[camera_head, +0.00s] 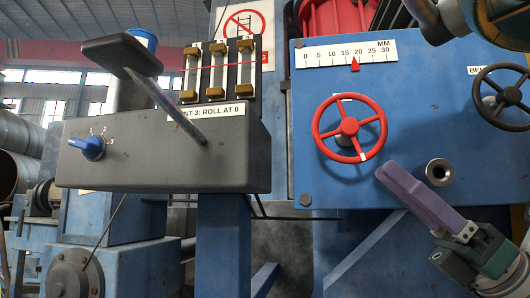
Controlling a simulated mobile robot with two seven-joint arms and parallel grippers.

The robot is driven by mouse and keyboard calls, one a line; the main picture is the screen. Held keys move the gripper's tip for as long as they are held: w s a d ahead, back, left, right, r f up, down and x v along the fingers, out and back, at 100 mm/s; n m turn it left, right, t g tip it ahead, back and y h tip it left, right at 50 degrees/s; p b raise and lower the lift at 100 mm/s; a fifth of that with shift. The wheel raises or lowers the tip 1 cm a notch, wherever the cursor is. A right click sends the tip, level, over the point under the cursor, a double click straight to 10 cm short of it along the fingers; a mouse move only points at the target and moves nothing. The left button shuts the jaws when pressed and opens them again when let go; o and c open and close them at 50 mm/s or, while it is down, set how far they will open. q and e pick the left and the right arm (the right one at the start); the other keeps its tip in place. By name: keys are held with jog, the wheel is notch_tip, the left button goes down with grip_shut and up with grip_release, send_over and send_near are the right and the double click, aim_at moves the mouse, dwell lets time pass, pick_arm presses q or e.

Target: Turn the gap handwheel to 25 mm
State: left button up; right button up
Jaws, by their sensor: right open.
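The red gap handwheel (325,142) is mounted on the front of the blue panel. A white mark sits on its rim at the lower right. Above it is a white millimetre scale (322,55) from 0 to 30. Its red pointer (355,66) stands just under 20. My right gripper (386,174) has purple fingers and comes in from the lower right. Its tips are close to the lower right of the wheel rim; I cannot tell whether they touch it. It is open, with its fingers overlapping in this view. My left gripper is not in view.
A black handwheel (480,98) is on the panel's right side. A metal-rimmed socket (438,172) sits beside my right gripper. At left is a grey console (160,155) with a blue knob (93,147), a black-handled lever (170,100) and several brass-ended gauges (216,70).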

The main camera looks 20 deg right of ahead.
aim_at(366, 156)
jog(key=p+x, duration=0.2)
jog(key=x, duration=0.3)
jog(key=shift+r+p, duration=0.1)
jog(key=shift+p, duration=0.2)
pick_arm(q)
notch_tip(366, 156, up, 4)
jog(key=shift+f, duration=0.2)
pick_arm(e)
jog(key=shift+c, duration=0.2)
grip_shut()
